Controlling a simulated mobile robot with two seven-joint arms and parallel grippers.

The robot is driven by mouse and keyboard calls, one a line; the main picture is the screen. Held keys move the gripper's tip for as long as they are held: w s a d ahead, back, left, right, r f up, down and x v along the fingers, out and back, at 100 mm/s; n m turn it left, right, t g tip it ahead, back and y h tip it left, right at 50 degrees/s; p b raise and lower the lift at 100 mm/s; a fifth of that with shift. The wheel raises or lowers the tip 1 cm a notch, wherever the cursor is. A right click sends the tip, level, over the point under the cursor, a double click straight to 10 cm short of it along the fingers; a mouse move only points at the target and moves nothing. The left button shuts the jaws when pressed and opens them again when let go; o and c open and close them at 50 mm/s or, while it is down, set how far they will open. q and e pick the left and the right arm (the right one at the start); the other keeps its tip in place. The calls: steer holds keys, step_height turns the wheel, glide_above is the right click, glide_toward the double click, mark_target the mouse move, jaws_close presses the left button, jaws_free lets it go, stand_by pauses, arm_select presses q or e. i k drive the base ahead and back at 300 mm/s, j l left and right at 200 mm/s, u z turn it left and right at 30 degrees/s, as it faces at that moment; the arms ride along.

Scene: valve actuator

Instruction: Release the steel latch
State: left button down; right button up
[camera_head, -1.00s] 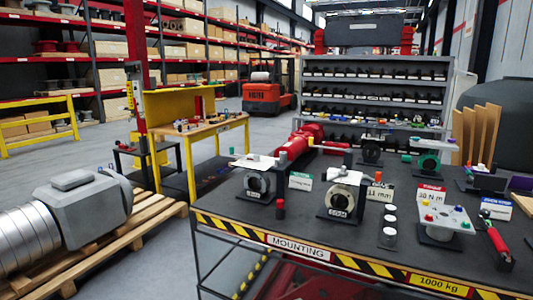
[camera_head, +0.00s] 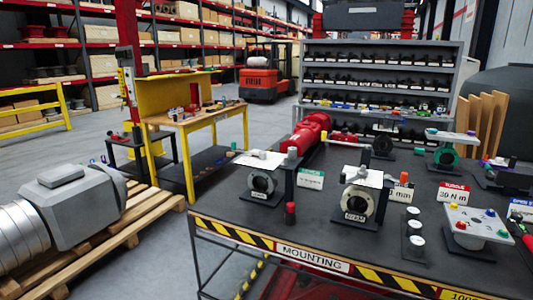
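I cannot make out a steel latch for certain in the head view. The black work table (camera_head: 320,232) carries a red actuator (camera_head: 311,130) lying at its back left. Two valve bodies on stands, a left one (camera_head: 262,185) and a right one (camera_head: 357,202), stand near the front, each with a pale plate on top. A light panel with coloured knobs (camera_head: 478,222) stands at the right. Part of a red-handled tool (camera_head: 527,240) shows at the right edge. Neither of my grippers is in view.
A small red and black cylinder (camera_head: 290,213) and a rack of white-topped cylinders (camera_head: 414,240) stand on the table. A pallet (camera_head: 150,216) with a large grey motor (camera_head: 72,200) is at the left. A yellow workbench (camera_head: 190,130) stands behind. Floor between pallet and table is open.

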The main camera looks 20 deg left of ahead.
mark_target(285, 163)
steer(key=i+j, duration=0.65)
steer(key=j, duration=0.3)
steer(key=i+j, duration=0.65)
steer(key=j, duration=0.25)
